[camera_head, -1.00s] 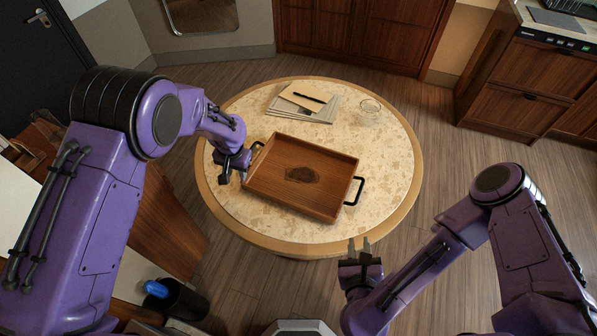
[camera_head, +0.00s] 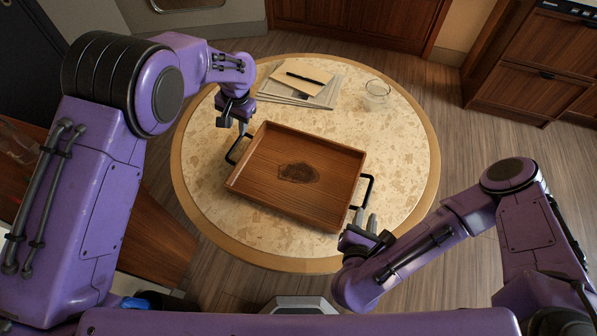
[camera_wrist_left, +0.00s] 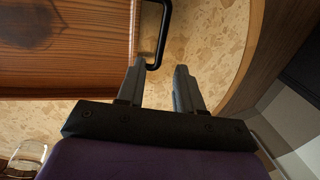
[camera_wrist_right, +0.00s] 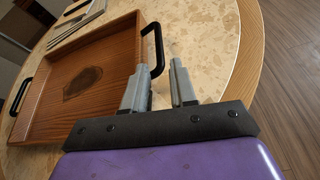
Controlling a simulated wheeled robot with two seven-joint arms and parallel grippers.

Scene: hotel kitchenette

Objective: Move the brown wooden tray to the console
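The brown wooden tray (camera_head: 290,200) lies on the round table, empty, with a dark oval mark on its floor and a black handle at each short end. My left gripper (camera_head: 234,120) is above the table just beyond the tray's left handle (camera_head: 236,150). In the left wrist view its fingers (camera_wrist_left: 160,85) are apart and empty, with the handle's end near one fingertip. My right gripper (camera_head: 364,218) is by the tray's right handle (camera_head: 368,188). In the right wrist view its fingers (camera_wrist_right: 159,78) are apart, and the handle (camera_wrist_right: 153,45) lies beyond one fingertip.
The round table (camera_head: 215,225) also holds papers with a pen (camera_head: 302,82) and a clear glass (camera_head: 377,90) behind the tray. Wooden cabinets (camera_head: 530,65) stand at the far right. Open floor surrounds the table. I cannot tell which piece is the console.

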